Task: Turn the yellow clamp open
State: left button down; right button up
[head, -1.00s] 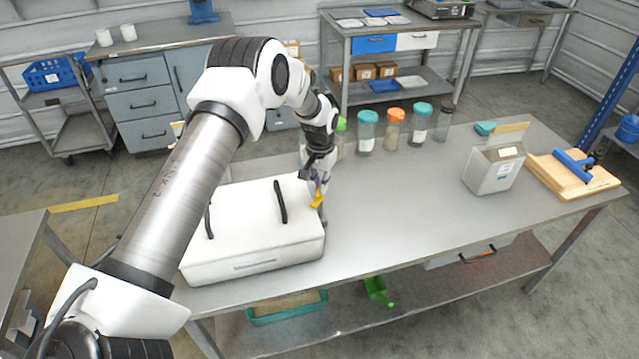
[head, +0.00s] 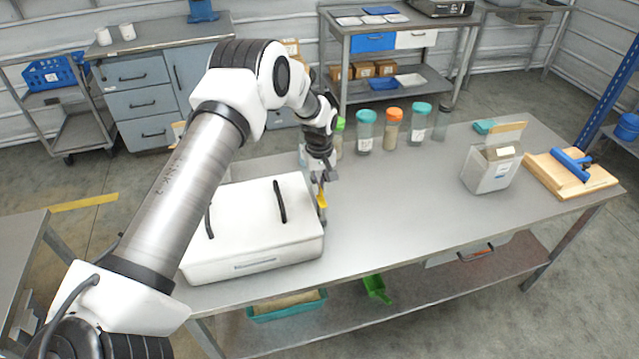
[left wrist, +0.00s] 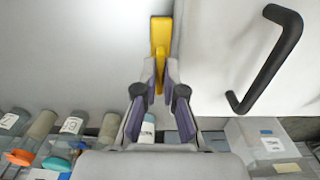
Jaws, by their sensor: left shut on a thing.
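The yellow clamp (head: 321,199) is at the right side of the white hopper box (head: 252,232), near the top of that side. In the left wrist view the clamp (left wrist: 160,36) is a narrow yellow bar pointing away from the fingers. My left gripper (head: 320,184) comes down on it from above. In the left wrist view its fingertips (left wrist: 160,72) are closed on the near end of the clamp. My right gripper is in no view.
A black handle (head: 279,201) stands on the box lid close to the left gripper. Several lidded jars, such as the orange-topped one (head: 391,130), stand at the table's back. A carton (head: 488,172) and a wooden board (head: 590,184) are at the right. The table's middle is clear.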

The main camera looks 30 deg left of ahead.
pick_arm(q)
jog(key=shift+s+f, duration=0.1)
jog(key=shift+f, duration=0.05)
dwell(0.3)
jog(key=c, duration=1.3)
grip_release()
jog(key=shift+a+f, duration=0.1)
jog(key=shift+a, duration=0.05)
jog(key=shift+w, duration=0.2)
notch_tip(320, 180, up, 12)
